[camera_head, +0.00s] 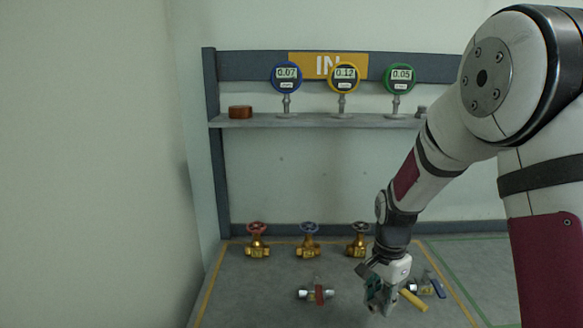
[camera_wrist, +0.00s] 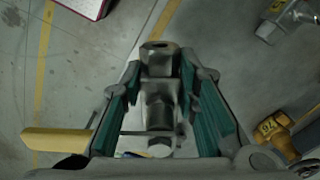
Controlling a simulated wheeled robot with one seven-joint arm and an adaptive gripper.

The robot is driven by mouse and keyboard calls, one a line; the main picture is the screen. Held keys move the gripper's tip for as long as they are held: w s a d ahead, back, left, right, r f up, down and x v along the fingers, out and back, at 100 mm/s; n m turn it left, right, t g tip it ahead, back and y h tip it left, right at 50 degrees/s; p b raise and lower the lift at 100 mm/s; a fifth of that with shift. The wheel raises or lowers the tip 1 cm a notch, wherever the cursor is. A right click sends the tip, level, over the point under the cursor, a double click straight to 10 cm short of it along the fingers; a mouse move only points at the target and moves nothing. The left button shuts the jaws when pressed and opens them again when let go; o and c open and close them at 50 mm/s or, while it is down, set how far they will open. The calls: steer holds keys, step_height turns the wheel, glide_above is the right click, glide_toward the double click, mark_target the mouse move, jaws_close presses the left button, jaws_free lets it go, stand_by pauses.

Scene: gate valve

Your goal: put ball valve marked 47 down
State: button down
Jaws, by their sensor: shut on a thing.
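My gripper (camera_head: 378,298) is shut on a ball valve, low over the grey work surface, at the front right of the marked area. In the wrist view the metal valve body (camera_wrist: 160,100) sits between the green pads of my gripper (camera_wrist: 160,72). Its yellow handle (camera_head: 412,300) sticks out to the right in the head view, and the handle (camera_wrist: 55,140) points left in the wrist view. My fingers hide most of the body in the head view. I cannot read a 47 on it, nor tell whether it touches the surface.
A red-handled ball valve (camera_head: 318,295) lies left of my gripper. A blue-handled one (camera_head: 437,288) lies close on the right. Brass gate valves with red (camera_head: 257,243), blue (camera_head: 309,243) and dark (camera_head: 359,242) wheels stand behind. Gauges stand on the shelf (camera_head: 245,122). The front left is clear.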

steer(key=w+n, duration=0.1)
steer(key=n, duration=0.1)
steer(key=f+n, duration=0.1)
steer(key=n, duration=0.1)
steer(key=w+f+n, duration=0.1)
steer(key=n, duration=0.2)
steer(key=shift+w+a+f, duration=0.25)
steer(key=shift+w+a, duration=0.05)
steer(key=n, duration=0.1)
steer(key=w+f+n, duration=0.1)
steer(key=n, duration=0.3)
steer(key=shift+w+a+f, duration=0.25)
steer(key=shift+w+f, duration=0.1)
steer(key=shift+f, duration=0.05)
